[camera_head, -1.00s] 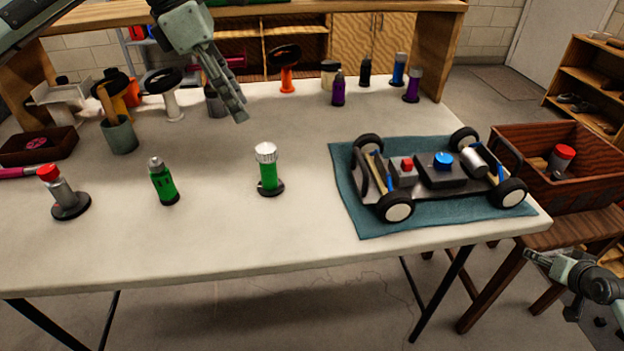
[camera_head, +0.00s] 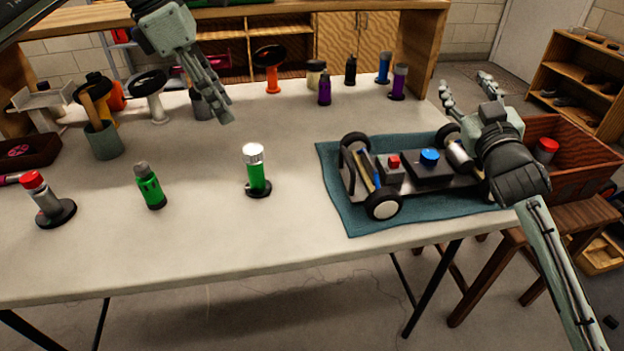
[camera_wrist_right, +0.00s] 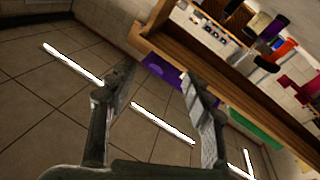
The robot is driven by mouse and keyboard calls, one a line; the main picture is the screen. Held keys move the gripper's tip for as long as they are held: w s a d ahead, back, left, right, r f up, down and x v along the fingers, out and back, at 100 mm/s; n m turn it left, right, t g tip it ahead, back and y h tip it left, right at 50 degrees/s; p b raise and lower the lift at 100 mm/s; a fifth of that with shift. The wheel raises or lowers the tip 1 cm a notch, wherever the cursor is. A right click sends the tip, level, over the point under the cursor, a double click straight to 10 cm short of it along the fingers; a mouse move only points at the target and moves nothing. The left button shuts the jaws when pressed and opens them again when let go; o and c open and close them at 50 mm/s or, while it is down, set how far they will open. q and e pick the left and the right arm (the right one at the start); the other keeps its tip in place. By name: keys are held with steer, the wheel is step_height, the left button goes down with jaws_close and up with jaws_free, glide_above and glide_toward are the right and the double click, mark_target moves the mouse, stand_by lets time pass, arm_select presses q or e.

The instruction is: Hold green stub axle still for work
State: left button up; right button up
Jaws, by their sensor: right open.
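The green piece with a silver top and a black disc base (camera_head: 257,178), which looks like the stub axle, stands upright on the white table. A smaller green bottle-like piece with a grey cap (camera_head: 151,188) stands to its left. My left gripper (camera_head: 222,116) hangs above the table, behind and left of the silver-topped piece, apart from it; its jaw gap is unclear. My right gripper (camera_head: 466,86) is open and empty over the car's right end, fingers pointing away. Its spread fingers also show in the right wrist view (camera_wrist_right: 155,88).
The car chassis (camera_head: 408,183) sits on a teal mat (camera_head: 400,217) at the table's right. A wooden crate (camera_head: 590,182) stands on a stool beyond. Several bottles and disc-topped pieces line the back; a red-topped grey piece (camera_head: 47,200) stands front left. The table's front middle is clear.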

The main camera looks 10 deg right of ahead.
steer(key=a+f+g+y, duration=0.1)
steer(key=a+f, duration=0.2)
steer(key=a, duration=0.8)
steer(key=n+g+y, duration=0.1)
steer(key=g+y, duration=0.4)
steer(key=y, duration=0.1)
glide_toward(258, 174)
steer(key=x, duration=0.4)
steer(key=shift+w+d, duration=0.1)
steer(key=shift+d, duration=0.1)
steer(key=shift+a+f, duration=0.15)
steer(key=shift+a, duration=0.15)
steer(key=x, duration=0.7)
steer(key=shift+w+f, duration=0.1)
steer(key=shift+w, duration=0.2)
